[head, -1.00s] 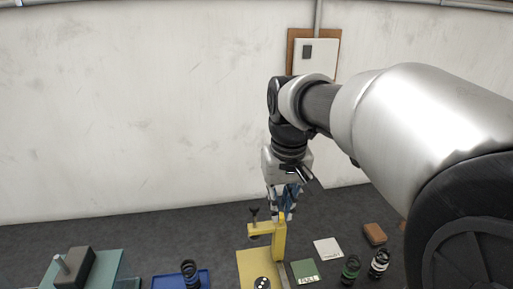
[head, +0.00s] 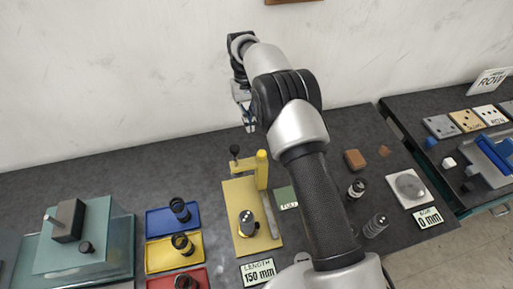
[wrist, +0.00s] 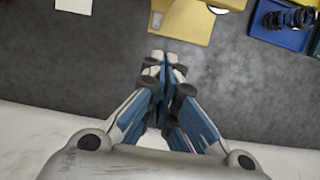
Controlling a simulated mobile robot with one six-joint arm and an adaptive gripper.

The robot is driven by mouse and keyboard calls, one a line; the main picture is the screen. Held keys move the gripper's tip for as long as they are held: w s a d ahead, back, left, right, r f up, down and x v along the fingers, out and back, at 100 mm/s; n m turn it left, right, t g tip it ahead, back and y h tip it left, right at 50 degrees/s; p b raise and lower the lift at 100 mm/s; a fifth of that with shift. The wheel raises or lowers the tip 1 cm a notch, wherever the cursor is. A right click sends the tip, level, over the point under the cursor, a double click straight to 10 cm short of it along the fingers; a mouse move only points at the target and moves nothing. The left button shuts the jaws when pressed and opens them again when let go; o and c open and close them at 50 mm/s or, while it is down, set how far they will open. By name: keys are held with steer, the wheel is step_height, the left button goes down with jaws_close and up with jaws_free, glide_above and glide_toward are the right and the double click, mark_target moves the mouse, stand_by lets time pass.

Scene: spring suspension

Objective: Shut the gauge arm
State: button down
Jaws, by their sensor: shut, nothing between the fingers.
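The gauge stands on a yellow base plate (head: 235,220) on the dark bench in the head view. A yellow post (head: 262,170) rises at the plate's back right. The yellow gauge arm (head: 243,167) reaches left from the post, with a black knob (head: 235,150) at its outer end. A round dark-and-light part (head: 247,222) sits on the front of the plate. My gripper (head: 249,119) is shut and empty, behind and above the gauge near the wall, apart from it. In the wrist view my closed fingertips (wrist: 166,66) are over bare bench, with the yellow plate (wrist: 190,22) beyond them.
Blue (head: 155,222), yellow (head: 155,257) and red trays with dark springs stand left of the gauge. A green card (head: 286,198) lies right of it, and a length card (head: 257,272) in front. My arm crosses the right side; the wall is close behind.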

steer(key=s+d+f, duration=0.1)
steer(key=s+f, duration=0.5)
steer(key=f, duration=0.3)
steer(key=shift+s+d, duration=0.1)
stand_by(0.4)
